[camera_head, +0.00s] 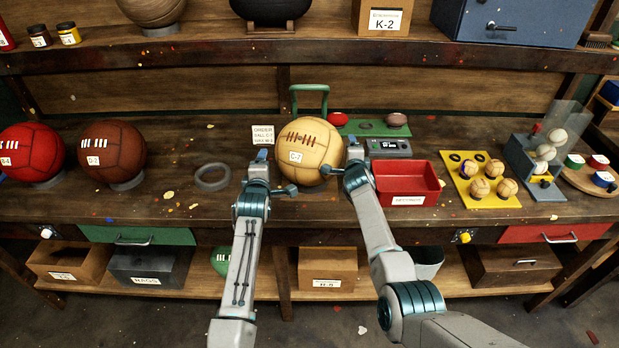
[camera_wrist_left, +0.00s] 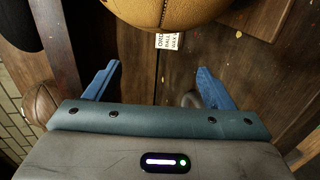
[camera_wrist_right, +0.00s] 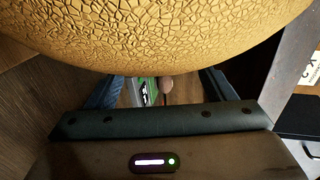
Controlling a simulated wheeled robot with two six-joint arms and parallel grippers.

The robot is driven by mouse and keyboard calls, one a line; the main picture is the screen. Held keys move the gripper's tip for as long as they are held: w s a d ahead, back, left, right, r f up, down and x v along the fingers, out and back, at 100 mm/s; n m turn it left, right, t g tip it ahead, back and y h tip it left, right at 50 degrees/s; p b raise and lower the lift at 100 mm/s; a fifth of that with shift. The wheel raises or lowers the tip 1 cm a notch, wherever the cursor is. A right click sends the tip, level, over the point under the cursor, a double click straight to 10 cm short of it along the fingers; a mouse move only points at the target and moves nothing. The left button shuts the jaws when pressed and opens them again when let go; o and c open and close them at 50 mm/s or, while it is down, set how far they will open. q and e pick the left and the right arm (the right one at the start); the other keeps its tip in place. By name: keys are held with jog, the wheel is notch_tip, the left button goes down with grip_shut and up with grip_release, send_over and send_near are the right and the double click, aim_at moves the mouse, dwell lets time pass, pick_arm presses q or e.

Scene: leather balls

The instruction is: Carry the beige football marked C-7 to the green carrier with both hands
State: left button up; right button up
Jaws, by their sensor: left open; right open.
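The beige football (camera_head: 310,150), with brown lacing and a C-7 label, is at the middle of the bench. A green handle (camera_head: 310,90), apparently the green carrier's, rises behind it; the ball hides what is below. My left gripper (camera_head: 276,172) is open at the ball's left side, and the ball shows beyond its fingers in the left wrist view (camera_wrist_left: 170,10). My right gripper (camera_head: 341,155) is open at its right side; the ball (camera_wrist_right: 160,35) fills the top of the right wrist view. I cannot tell whether the ball rests on anything or whether the grippers touch it.
An empty grey ring (camera_head: 212,177) lies left of the ball. A brown ball (camera_head: 112,150) and a red ball (camera_head: 30,152) stand farther left. An order card (camera_head: 263,134) is behind my left gripper. A red bin (camera_head: 407,183) stands close on the right. Bare bench lies front left.

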jog(key=v, duration=1.1)
jog(key=shift+s, duration=0.2)
jog(key=shift+r, duration=0.1)
